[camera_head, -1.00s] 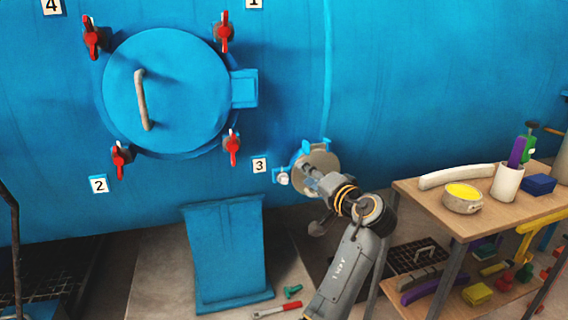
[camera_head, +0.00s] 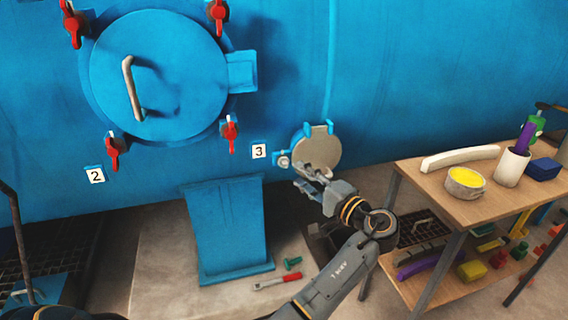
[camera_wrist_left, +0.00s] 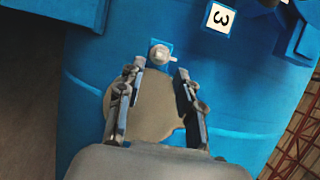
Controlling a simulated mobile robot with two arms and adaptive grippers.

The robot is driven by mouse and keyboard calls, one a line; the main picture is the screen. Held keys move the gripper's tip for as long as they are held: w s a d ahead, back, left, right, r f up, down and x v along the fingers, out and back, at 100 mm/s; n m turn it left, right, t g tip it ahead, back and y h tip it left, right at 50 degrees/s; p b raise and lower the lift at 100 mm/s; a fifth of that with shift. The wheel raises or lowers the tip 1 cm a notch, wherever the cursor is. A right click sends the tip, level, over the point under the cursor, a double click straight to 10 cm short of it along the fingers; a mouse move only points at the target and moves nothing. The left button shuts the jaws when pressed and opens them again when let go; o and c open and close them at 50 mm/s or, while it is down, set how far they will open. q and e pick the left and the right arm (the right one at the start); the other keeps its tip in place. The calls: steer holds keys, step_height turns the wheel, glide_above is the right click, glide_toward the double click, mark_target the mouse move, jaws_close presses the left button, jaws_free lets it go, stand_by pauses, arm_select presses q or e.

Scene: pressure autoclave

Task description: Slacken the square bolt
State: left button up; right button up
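The square bolt (camera_head: 283,161) is a small pale piece on a blue tab at the left edge of a grey round plate (camera_head: 318,148) on the blue tank. My left gripper (camera_head: 305,179) is just below and right of the bolt in the head view, apart from it. In the left wrist view the bolt (camera_wrist_left: 160,54) shows ahead of the fingertips, between their lines. The gripper (camera_wrist_left: 157,72) is open with nothing between its fingers; the grey plate (camera_wrist_left: 152,105) lies behind them. My right gripper is not in view.
A round hatch (camera_head: 158,75) with red clamps is at the upper left. A blue support (camera_head: 227,230) stands below it. A green piece (camera_head: 292,263) and a red-handled tool (camera_head: 276,282) lie on the floor. A loaded wooden table (camera_head: 440,195) stands right of my arm.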

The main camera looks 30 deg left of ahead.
mark_target(286, 164)
arm_select(q)
steer(key=x, duration=0.8)
steer(key=shift+c, duration=0.4)
jaws_close()
